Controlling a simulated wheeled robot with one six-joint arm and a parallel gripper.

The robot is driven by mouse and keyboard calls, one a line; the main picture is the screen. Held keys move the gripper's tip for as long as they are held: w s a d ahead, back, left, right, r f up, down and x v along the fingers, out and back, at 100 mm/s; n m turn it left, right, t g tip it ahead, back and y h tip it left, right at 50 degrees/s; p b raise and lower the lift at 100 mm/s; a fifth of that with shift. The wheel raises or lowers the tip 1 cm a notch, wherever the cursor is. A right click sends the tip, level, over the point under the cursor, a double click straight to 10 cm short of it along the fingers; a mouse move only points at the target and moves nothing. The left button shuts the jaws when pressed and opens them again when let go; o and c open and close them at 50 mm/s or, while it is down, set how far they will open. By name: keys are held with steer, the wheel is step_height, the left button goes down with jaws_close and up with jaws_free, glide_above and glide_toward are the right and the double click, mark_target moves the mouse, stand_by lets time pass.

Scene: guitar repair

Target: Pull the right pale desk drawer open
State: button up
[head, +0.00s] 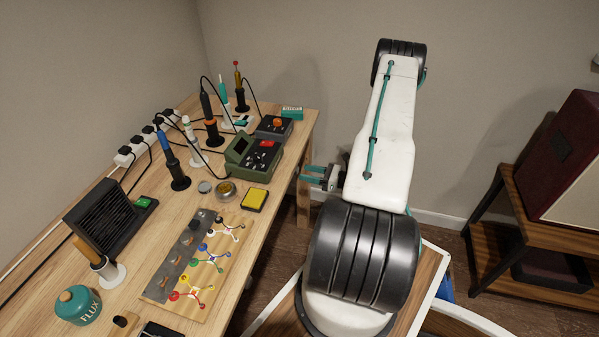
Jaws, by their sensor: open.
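The pale wooden desk (225,262) stands on the left, and its top and right edge are in view. No drawer front or handle can be made out; the desk face below the edge is hidden by the viewing angle. My gripper (308,174) is just off the desk's right edge near the far corner. Its teal fingers are parted and point left towards the desk. Nothing shows between them. Whether they touch the desk cannot be told.
The desk top holds a green soldering station (253,156), several irons in stands, a yellow sponge (254,199), a black fan box (103,216) and a teal flux jar (77,306). A wooden shelf (565,236) with a dark red amplifier (560,150) stands at the right.

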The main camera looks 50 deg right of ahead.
mark_target(298, 171)
steer(key=shift+x, duration=1.8)
jaws_close()
steer(key=shift+s, duration=0.15)
